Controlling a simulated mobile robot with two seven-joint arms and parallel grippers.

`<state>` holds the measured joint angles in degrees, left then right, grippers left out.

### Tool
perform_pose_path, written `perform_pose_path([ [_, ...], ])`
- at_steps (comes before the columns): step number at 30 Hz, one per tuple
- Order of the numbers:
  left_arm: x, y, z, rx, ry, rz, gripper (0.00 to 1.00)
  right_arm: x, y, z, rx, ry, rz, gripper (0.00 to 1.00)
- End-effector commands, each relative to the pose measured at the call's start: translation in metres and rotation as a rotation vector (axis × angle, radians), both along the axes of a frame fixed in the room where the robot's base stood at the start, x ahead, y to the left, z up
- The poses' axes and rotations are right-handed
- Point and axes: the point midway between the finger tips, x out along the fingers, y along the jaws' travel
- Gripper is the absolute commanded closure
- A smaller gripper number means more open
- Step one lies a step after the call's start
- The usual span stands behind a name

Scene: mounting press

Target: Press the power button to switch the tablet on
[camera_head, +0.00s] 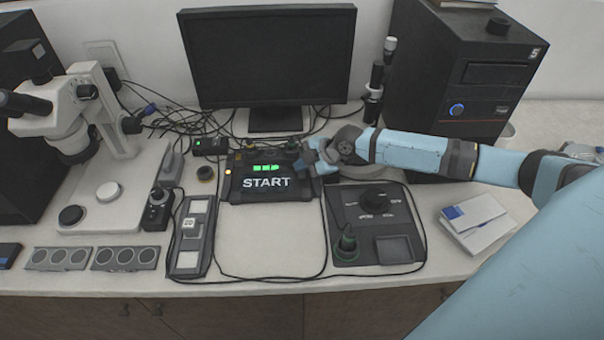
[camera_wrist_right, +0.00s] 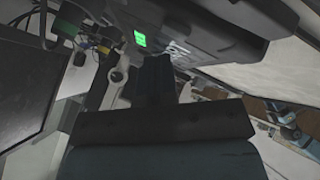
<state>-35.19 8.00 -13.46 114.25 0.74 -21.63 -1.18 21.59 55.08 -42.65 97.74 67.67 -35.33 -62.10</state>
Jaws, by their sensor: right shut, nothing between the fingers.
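The tablet (camera_head: 266,186) is a dark, thick-edged device on the worktop below the monitor. Its screen shows green marks above the white word START. In the right wrist view, part of a dark casing with a bright green patch (camera_wrist_right: 140,38) fills the top. My right gripper (camera_head: 306,164) is at the tablet's upper right edge, shut and empty. Its dark fingers also show in the wrist view (camera_wrist_right: 156,75), close to the casing; I cannot tell whether they touch it. I cannot make out the power button. My left gripper is not in view.
A monitor (camera_head: 268,55) and loose cables stand behind the tablet. A control panel (camera_head: 350,215) with a knob and green-based piece lies right of it, below my arm. A microscope (camera_head: 75,110) is at left, a black cabinet (camera_head: 470,80) at right.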

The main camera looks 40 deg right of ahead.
Motion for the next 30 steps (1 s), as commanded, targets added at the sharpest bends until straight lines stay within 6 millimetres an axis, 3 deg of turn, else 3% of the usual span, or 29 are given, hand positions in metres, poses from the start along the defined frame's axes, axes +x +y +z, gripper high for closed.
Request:
perform_pose_path([
  [18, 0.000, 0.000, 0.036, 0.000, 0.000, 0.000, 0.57, 0.000, 0.000, 0.050, -0.001, 0.000, -0.001, 1.00],
  [30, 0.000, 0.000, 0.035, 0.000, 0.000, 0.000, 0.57, 0.000, 0.000, 0.050, 0.000, 0.000, 0.000, 1.00],
])
